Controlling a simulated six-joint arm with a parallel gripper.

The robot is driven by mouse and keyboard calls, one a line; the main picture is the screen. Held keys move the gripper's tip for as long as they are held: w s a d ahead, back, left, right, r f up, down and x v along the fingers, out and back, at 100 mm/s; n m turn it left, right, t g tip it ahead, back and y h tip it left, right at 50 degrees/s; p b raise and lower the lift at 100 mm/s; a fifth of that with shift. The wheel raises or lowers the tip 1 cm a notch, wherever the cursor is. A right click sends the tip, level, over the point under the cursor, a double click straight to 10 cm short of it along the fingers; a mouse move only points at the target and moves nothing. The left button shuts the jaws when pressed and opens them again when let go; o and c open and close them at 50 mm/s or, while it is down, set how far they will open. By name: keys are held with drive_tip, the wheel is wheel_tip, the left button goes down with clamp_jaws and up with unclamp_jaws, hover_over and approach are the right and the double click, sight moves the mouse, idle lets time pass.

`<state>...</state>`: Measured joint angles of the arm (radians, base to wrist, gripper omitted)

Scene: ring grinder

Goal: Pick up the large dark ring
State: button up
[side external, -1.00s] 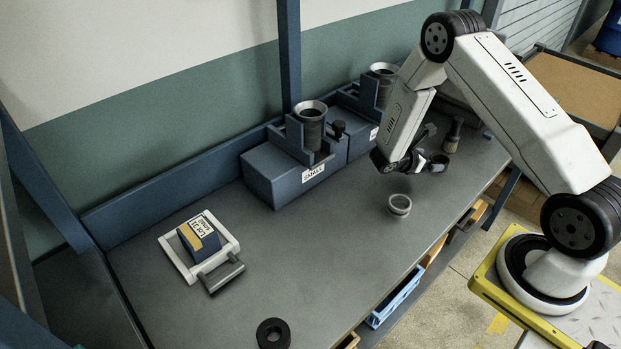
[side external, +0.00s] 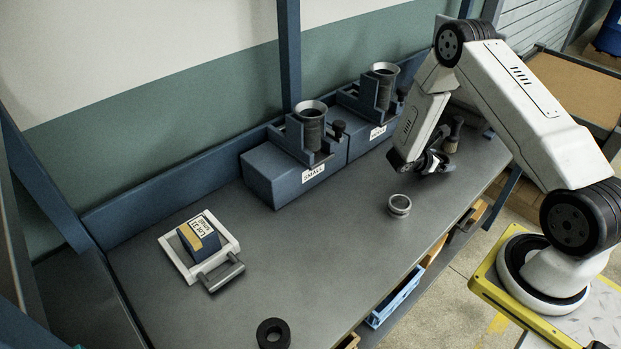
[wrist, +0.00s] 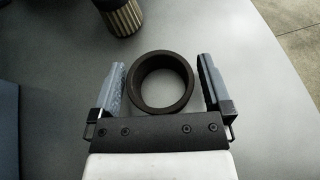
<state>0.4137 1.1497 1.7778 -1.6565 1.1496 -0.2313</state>
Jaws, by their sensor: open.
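A dark ring (wrist: 161,83) lies between the two fingers of my gripper (wrist: 161,65) in the wrist view, with its hollow facing the camera. The fingers are open, with a gap on each side of the ring. In the side view my gripper (side external: 436,166) is low over the bench, and it largely hides this ring. I cannot tell how far the fingertips are above the bench. Another dark ring (side external: 262,334), thick with a small hole, lies at the bench's front edge. A grey metallic ring (side external: 399,205) lies left of and nearer than my gripper.
A brush (side external: 453,136) stands just behind my gripper; it also shows in the wrist view (wrist: 122,14). Two blue grinder stations, one labelled SMALL (side external: 285,175), stand along the back. A white tray (side external: 172,253) holds a labelled box (side external: 199,235). The middle of the bench (side external: 330,245) is clear.

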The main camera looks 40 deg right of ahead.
idle(0.3)
drive_tip(key=c, duration=1.2)
drive_tip(key=shift+r, duration=0.25)
drive_tip(key=shift+r, duration=0.9)
drive_tip(key=s+a+r, duration=0.8)
drive_tip(key=s+r, duration=0.2)
drive_tip(key=s, duration=0.1)
drive_tip(key=shift+s+r, duration=0.2)
drive_tip(key=shift+r, duration=0.2)
drive_tip(key=shift+a, duration=0.1)
